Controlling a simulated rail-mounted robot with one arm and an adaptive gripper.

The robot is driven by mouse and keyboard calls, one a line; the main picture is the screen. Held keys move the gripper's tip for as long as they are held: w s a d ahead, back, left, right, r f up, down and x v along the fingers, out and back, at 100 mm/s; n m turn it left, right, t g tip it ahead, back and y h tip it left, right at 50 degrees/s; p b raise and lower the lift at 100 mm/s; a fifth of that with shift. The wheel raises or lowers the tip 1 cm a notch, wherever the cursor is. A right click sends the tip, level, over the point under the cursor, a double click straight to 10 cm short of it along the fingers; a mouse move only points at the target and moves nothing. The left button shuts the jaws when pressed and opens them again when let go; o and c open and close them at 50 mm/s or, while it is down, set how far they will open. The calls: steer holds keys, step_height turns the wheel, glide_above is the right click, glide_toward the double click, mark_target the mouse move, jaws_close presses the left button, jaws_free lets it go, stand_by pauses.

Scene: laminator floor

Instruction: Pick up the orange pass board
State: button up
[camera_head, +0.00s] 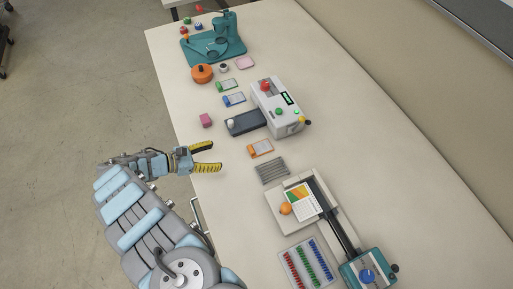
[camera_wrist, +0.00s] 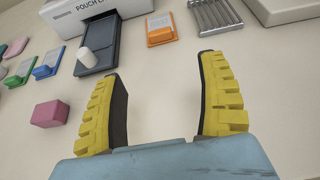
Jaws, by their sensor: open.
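The orange pass board (camera_head: 260,149) is a small orange-edged board with a pale face. It lies on the white table between the laminator's dark tray and a grey ribbed rack. In the wrist view the orange pass board (camera_wrist: 161,30) is at the top middle, beyond my fingertips. My gripper (camera_head: 219,157) is open and empty, to the left of the board over the table's left part. In the wrist view my gripper's yellow fingers (camera_wrist: 162,62) are spread wide, with bare table between them. The gripper does not touch the board.
The white laminator (camera_head: 277,104) with its dark tray (camera_head: 245,123) stands beyond the board. A grey ribbed rack (camera_head: 272,170) lies nearer, beside the trimmer (camera_head: 338,220). Green (camera_head: 227,85) and blue (camera_head: 234,99) boards and a pink block (camera_head: 206,120) lie farther back. Table between gripper and board is clear.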

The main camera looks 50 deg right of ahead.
glide_toward(249, 150)
steer(key=x, duration=0.5)
steer(key=shift+d+f, duration=0.15)
steer(key=shift+p+x, duration=0.3)
steer(key=shift+x, duration=2.3)
steer(key=c, duration=0.8)
